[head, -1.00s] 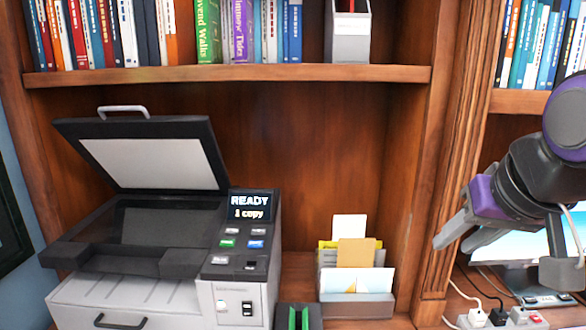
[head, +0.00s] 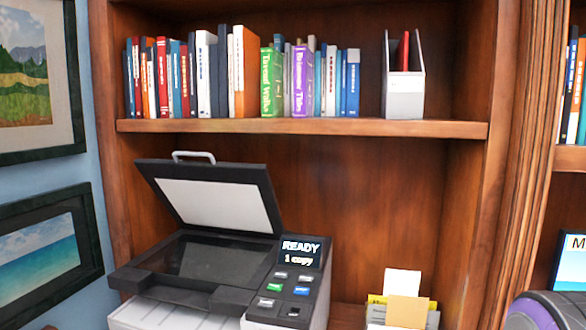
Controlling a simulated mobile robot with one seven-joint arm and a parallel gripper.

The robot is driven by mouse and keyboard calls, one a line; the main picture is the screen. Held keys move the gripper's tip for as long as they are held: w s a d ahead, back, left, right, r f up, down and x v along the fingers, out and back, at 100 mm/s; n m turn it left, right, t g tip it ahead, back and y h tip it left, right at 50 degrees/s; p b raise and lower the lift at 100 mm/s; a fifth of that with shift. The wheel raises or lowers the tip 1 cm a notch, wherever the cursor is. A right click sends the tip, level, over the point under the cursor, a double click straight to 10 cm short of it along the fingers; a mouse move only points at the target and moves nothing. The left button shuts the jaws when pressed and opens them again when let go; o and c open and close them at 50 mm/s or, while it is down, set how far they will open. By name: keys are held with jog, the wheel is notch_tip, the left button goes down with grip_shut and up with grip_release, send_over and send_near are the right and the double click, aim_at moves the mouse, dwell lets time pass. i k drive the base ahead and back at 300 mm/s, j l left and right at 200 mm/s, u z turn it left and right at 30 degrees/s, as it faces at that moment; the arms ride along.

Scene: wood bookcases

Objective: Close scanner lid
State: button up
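The scanner (head: 225,285) stands in the lower bay of the wood bookcase, left of centre. Its lid (head: 218,197) is raised and tilted back, with the white underside facing out and a grey handle (head: 193,156) on its top edge. The dark glass bed (head: 222,262) shows below it. The control panel screen (head: 302,250) reads "READY 1 copy". Only a purple and dark rounded part of my arm shows at the bottom right corner. My gripper is out of the frame.
A shelf (head: 300,127) with books and a grey file holder (head: 403,85) runs above the scanner. A paper organizer (head: 376,314) stands to its right. A bookcase upright (head: 520,170) divides the bays. Framed pictures (head: 42,250) hang on the left wall.

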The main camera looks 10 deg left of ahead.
aim_at(239, 198)
jog(key=l+u, duration=0.1)
jog(key=u, duration=0.35)
jog(key=k+u, duration=0.15)
jog(key=u, duration=0.3)
jog(key=l+u, duration=0.1)
jog(key=u, duration=0.3)
jog(key=i+j+z, duration=0.3)
jog(key=j, duration=0.2)
jog(key=j+z, duration=0.3)
jog(key=j, duration=0.2)
jog(key=j+z, duration=0.3)
jog(key=j, duration=0.3)
jog(key=i+j+z, duration=0.1)
jog(key=j, duration=0.25)
jog(key=i+j, duration=0.1)
jog(key=j, duration=0.2)
jog(key=l+u, duration=0.15)
jog(key=l, duration=0.15)
jog(key=k+l, duration=0.15)
jog(key=l, duration=0.25)
